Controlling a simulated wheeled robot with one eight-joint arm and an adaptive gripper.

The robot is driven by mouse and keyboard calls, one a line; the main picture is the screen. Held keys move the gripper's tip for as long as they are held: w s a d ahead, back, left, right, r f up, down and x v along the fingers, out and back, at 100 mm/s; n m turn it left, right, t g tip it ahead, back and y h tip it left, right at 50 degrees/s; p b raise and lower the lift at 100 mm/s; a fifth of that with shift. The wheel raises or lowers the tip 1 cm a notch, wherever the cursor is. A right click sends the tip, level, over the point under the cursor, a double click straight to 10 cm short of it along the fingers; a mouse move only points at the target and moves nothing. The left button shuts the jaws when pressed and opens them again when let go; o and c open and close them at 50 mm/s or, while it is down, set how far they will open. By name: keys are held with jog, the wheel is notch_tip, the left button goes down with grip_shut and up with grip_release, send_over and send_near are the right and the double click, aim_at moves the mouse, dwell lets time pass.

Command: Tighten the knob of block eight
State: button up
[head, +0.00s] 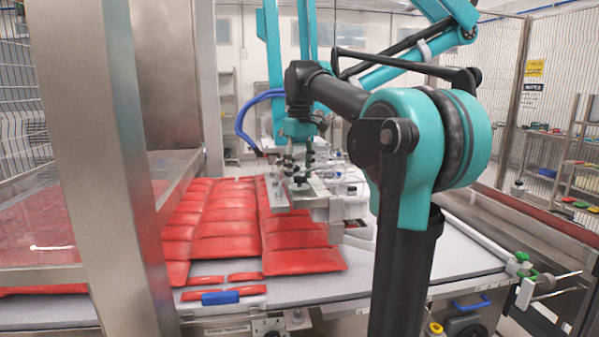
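I cannot read a number on any block, so I cannot tell which one is block eight. Several small dark knob-like parts (301,181) sit on a metal assembly (291,195) under the teal and black picker arm (425,140). They are too small to tell how tight any of them is. No fingers of my gripper can be made out. The picker arm rises from the bottom right, bends at a teal joint, and its end (298,130) hangs over the metal assembly with blue hoses (255,110) beside it.
Red packs (300,260) lie in rows on a grey conveyor (385,283). A steel post (95,130) and a clear guard panel (40,225) stand at the left. Wire fencing (500,100) and a shelf rack (575,180) are at the right.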

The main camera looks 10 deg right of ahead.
jog(key=c, duration=0.9)
jog(key=shift+m, duration=0.3)
jog(key=m, duration=0.4)
jog(key=shift+m, duration=0.3)
jog(key=m, duration=0.5)
jog(key=shift+m, duration=0.3)
jog(key=m, duration=1.3)
